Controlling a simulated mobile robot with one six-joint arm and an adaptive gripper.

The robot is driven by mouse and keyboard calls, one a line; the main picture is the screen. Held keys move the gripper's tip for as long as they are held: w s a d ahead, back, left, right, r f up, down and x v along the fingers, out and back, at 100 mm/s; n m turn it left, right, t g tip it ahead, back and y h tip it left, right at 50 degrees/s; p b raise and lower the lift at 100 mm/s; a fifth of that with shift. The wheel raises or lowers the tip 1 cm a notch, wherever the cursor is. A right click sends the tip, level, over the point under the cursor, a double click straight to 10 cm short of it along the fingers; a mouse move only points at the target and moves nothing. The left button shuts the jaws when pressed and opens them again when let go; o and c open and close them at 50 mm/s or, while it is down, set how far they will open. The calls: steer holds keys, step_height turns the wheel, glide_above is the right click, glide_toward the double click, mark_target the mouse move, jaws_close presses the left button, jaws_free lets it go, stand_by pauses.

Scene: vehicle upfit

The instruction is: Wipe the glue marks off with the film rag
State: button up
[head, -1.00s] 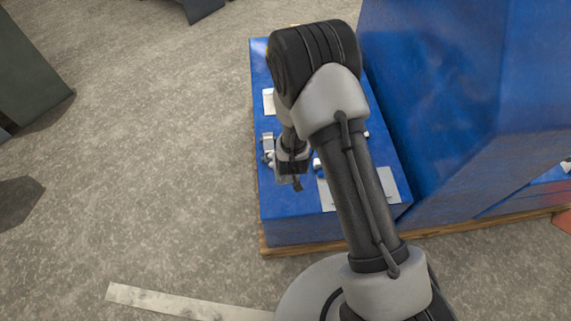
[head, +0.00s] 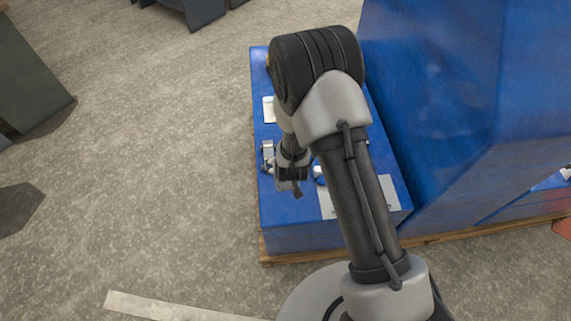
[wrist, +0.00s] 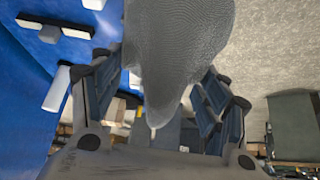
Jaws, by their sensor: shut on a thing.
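My gripper (head: 291,184) hangs over the blue work surface (head: 283,225) in the head view, in front of my arm's black joint. In the wrist view my gripper (wrist: 165,100) is shut on a grey, finely woven rag (wrist: 180,45). The rag hangs as a loose, pointed fold between the dark fingers and hides much of what lies behind it. The rag cannot be made out in the head view. No glue mark can be told apart in either view; my arm covers part of the surface.
A tall blue block (head: 440,110) stands right of the surface. A white plate (head: 268,110), a small metal fitting (head: 267,152) and a grey plate (head: 384,193) are on the surface. A wooden pallet edge (head: 300,252) runs below. Open concrete floor (head: 150,150) lies left.

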steer(key=shift+c, duration=0.7)
step_height(320, 180, up, 6)
steer(key=p, duration=0.4)
steer(key=shift+r, duration=0.1)
